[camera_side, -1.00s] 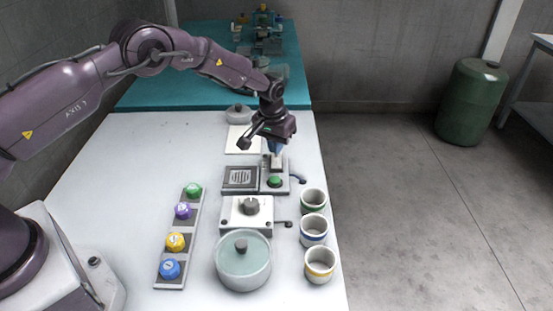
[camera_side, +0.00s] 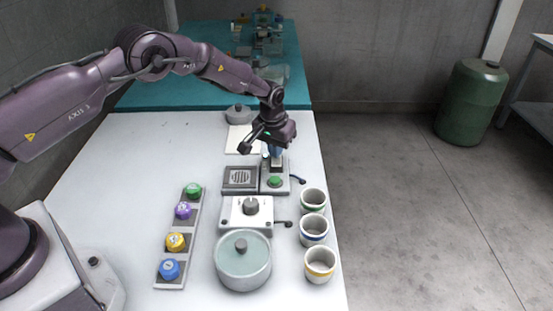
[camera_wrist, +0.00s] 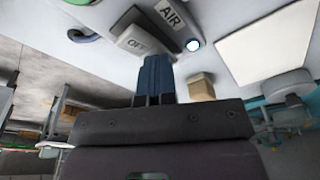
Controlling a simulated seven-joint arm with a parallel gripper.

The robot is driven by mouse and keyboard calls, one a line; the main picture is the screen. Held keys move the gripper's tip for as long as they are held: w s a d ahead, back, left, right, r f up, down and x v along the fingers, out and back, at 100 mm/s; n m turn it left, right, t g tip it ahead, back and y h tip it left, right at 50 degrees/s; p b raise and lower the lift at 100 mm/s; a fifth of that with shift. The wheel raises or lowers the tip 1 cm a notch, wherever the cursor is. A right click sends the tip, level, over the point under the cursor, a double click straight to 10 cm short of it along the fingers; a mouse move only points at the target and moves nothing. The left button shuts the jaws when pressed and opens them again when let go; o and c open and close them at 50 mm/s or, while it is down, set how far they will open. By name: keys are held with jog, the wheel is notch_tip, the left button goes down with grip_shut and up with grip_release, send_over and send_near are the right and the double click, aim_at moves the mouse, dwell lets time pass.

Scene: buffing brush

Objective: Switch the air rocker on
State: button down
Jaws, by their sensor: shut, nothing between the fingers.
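In the wrist view, a pale rocker (camera_wrist: 138,42) carries the word OFF, beside a plate marked AIR (camera_wrist: 171,13). A small round bright lamp (camera_wrist: 193,45) sits beside them. My gripper (camera_wrist: 155,57) has its blue fingers shut and empty, with the tips at the rocker's edge; I cannot tell whether they touch it. In the side view my gripper (camera_side: 276,153) points down over the back of the dark unit with a green button (camera_side: 275,181). The fingers and wrist partly hide the rocker there.
A grille box (camera_side: 240,179) stands left of the unit, and a white knob box (camera_side: 248,211) in front. A lidded pot (camera_side: 243,262), several banded cups (camera_side: 314,230) and a strip of coloured knobs (camera_side: 180,240) lie nearer. A white sheet (camera_side: 237,146) lies behind.

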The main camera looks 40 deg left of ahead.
jog(key=shift+r, duration=3.45)
jog(key=s+f, duration=0.1)
jog(key=s+g, duration=0.1)
jog(key=s, duration=0.1)
jog(key=shift+f+m, duration=0.3)
jog(key=shift+f, duration=0.1)
jog(key=s+r+m+t, duration=0.1)
jog(key=s+r+t, duration=0.1)
jog(key=s+r, duration=1.1)
jog(key=s+d+r+m+t, duration=0.1)
jog(key=s+r+t, duration=0.1)
jog(key=s+r, duration=1.1)
jog(key=shift+s+d+r+t, duration=0.15)
jog(key=shift+s+r+t, duration=0.25)
jog(key=shift+s, duration=3.8)
